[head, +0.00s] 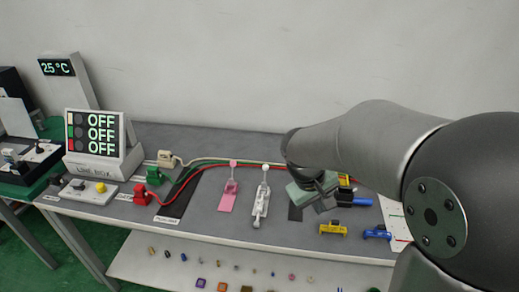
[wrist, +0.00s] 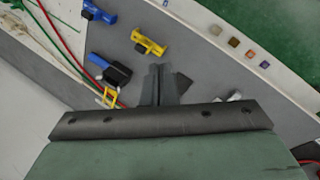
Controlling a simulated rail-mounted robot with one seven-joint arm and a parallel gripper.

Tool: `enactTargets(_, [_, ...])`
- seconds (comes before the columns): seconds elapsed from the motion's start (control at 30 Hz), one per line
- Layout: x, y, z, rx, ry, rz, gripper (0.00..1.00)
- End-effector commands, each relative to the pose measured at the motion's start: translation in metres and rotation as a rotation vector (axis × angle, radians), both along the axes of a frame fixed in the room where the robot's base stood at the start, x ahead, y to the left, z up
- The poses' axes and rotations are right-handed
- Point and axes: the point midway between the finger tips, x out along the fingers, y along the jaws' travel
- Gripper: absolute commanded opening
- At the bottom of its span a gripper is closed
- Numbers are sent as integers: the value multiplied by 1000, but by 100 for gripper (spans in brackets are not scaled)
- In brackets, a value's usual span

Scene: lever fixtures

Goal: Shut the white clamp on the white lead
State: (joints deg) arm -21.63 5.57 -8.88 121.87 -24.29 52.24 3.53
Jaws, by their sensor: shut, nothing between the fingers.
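The white clamp (head: 261,203) stands on the table near its front edge, beside the pink one. Its handle rises upright to a white ball knob (head: 265,168). The white lead (head: 215,160) runs from a cream plug (head: 167,158) along the back of the table to the right; I cannot tell whether it touches the clamp. My gripper is to the right of the white clamp, apart from it. In the wrist view its fingers (wrist: 160,84) are shut and empty. A small pale piece (wrist: 235,97) behind the gripper is mostly hidden; I cannot tell what it is.
A pink clamp (head: 228,195) stands left of the white one. Yellow (head: 333,229) and blue (head: 377,233) fixtures lie at the right. Red (head: 165,193) and green leads cross the table. A box with several OFF displays (head: 101,140) stands left. A lower shelf (head: 150,262) holds small blocks.

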Motion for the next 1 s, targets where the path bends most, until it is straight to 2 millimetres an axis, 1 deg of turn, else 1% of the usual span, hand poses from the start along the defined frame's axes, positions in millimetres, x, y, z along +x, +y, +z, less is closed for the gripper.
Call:
enactTargets(0.03, [25,13,-9,-54,-5,61,0])
enactTargets(0.07, [39,20,-12,-89,-14,94,0])
enactTargets(0.1, [58,30,-17,-136,-27,143,0])
enactTargets(0.17, [86,48,-23,-207,-49,214,0])
enactTargets(0.2, [103,61,-29,-254,-66,263,0])
enactTargets(0.27, [127,83,-36,-327,-93,337,0])
enactTargets(0.3, [142,99,-40,-374,-113,387,0])
enactTargets(0.37, [161,123,-47,-438,-144,456,0])
enactTargets(0.4, [172,139,-51,-479,-164,499,0])
enactTargets(0.5, [191,174,-58,-562,-210,590,0])
enactTargets(0.6, [202,200,-63,-617,-245,653,0])
enactTargets(0.63, [204,205,-64,-629,-252,667,0])
enactTargets(0.7, [207,214,-66,-647,-264,687,0])
enactTargets(0.77, [208,218,-66,-655,-270,696,0])
enactTargets(1.0, [209,218,-66,-657,-272,699,0])
